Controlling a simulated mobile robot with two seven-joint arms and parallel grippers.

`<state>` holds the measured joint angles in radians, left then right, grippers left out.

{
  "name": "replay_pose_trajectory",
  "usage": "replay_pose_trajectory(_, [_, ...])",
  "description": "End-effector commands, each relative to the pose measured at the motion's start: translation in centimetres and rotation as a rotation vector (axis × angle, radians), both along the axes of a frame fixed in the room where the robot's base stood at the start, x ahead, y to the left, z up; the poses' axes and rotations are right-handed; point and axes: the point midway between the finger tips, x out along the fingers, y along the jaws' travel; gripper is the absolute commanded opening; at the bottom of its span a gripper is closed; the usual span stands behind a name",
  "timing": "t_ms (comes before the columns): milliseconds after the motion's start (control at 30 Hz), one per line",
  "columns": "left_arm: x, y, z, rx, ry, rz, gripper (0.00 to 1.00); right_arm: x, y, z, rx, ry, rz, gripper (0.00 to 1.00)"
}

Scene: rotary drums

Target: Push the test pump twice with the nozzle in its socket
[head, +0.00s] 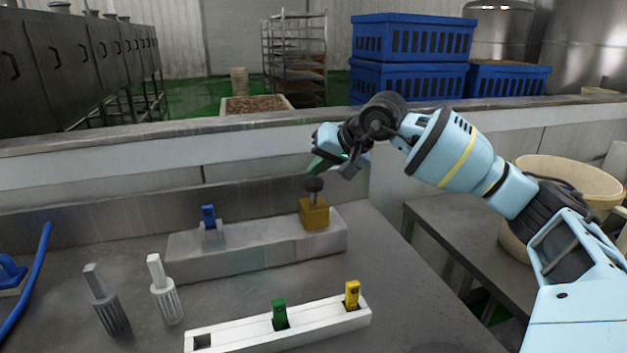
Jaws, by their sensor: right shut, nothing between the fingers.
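The test pump appears to be a yellow block (314,216) with a dark round knob (314,185) on a short stem, at the right end of a long grey base (265,250). A blue piece (209,217), probably the nozzle, stands upright in a small grey holder toward the left end of that base; how deep it sits cannot be told. My right gripper (320,166) is shut and empty, with its fingertips just above the knob. Contact with the knob cannot be made out. My left gripper is not in view.
A white rack (240,334) in front holds a green piece (279,313) and a yellow piece (352,294); its left slot is empty. Two ribbed-base pegs, one dark grey (108,302) and one pale (163,289), stand left. A blue hose (30,283) lies at the far left.

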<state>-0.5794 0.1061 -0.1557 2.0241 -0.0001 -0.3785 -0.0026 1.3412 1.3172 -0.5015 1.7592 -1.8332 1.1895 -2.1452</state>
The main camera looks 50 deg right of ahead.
Motion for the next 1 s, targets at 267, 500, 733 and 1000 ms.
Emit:
replay_pose_trajectory(267, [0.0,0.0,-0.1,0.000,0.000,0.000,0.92,0.0,0.0,-0.2,-0.001,0.001,-0.001,0.00])
replay_pose_trajectory(500, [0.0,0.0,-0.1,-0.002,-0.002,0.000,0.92,0.0,0.0,-0.5,-0.001,0.001,-0.001,0.00])
replay_pose_trajectory(733, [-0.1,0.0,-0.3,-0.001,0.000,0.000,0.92,0.0,0.0,-0.8,0.000,0.001,0.000,0.00])
replay_pose_trajectory(1000, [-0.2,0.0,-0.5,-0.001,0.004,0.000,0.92,0.0,0.0,-1.0,0.000,0.001,0.000,0.00])
